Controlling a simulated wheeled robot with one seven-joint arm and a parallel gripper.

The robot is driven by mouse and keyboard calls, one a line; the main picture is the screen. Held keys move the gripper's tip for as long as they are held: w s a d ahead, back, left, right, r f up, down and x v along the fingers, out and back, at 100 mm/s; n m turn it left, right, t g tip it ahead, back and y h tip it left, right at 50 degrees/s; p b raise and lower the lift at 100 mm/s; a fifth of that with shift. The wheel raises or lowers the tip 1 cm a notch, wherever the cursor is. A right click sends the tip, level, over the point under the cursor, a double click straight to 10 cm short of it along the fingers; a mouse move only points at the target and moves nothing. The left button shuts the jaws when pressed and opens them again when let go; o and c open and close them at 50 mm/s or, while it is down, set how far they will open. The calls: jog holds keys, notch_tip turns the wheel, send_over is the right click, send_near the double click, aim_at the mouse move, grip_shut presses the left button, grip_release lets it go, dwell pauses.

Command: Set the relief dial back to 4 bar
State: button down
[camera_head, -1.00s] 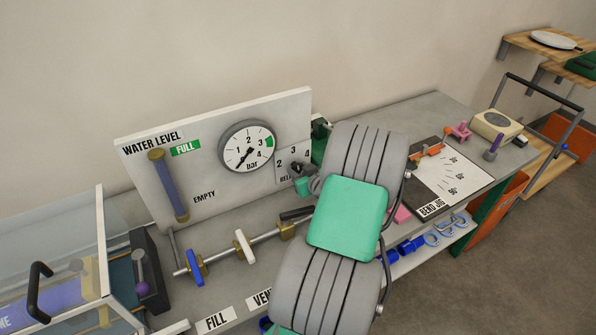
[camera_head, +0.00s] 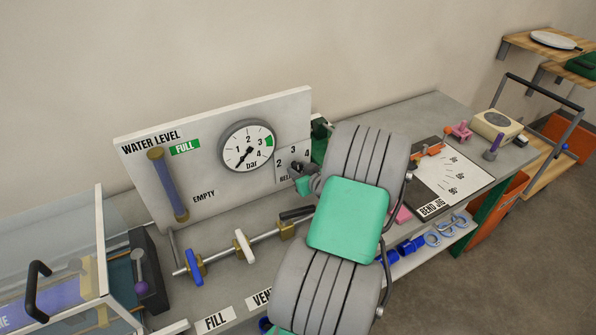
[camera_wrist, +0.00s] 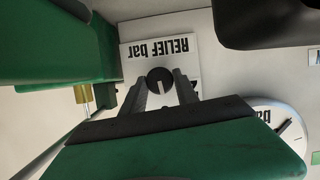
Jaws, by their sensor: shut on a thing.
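The relief dial (camera_wrist: 160,80) is a small dark round knob with a pale pointer line, in front of a white plate lettered RELIEF bar (camera_wrist: 160,50), which appears upside down in the wrist view. My gripper (camera_wrist: 160,88) is shut on the dial, one finger on each side of it. In the head view the relief plate (camera_head: 291,158) shows the numbers 2, 3 and 4, and my gripper (camera_head: 303,180) and arm hide the dial and part of the plate. In the wrist view the fingers cover most of the numbers, so I cannot read the setting.
A pressure gauge (camera_head: 248,146) marked in bar is left of the relief plate, its needle pointing down-left. A water level tube (camera_head: 169,186) stands further left. Valves with a blue handle (camera_head: 195,267) and a white handle (camera_head: 244,246) sit below on a pipe.

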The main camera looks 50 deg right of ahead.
jog(key=shift+f+m+b, duration=0.2)
jog(key=shift+m+b, duration=0.1)
jog(key=shift+b, duration=0.15)
jog(key=shift+f+m+y+b, duration=0.2)
jog(key=shift+m+y+b, duration=0.45)
jog(key=shift+b, duration=0.55)
jog(key=shift+d+m+t+y+b, duration=0.1)
jog(key=shift+m+t+y+b, duration=0.4)
jog(key=shift+m+b, duration=0.5)
jog(key=shift+d+m+t+y+b, duration=0.1)
jog(key=shift+m+t+y+b, duration=0.3)
jog(key=shift+m+y+b, duration=0.55)
jog(key=shift+r+m+t+y+b, duration=0.1)
jog(key=shift+m+t+y+b, duration=0.2)
jog(key=shift+m+b, duration=0.55)
jog(key=shift+m, duration=0.35)
jog(key=c, duration=1.1)
grip_release()
jog(key=shift+o, duration=0.8)
jog(key=shift+r, duration=0.1)
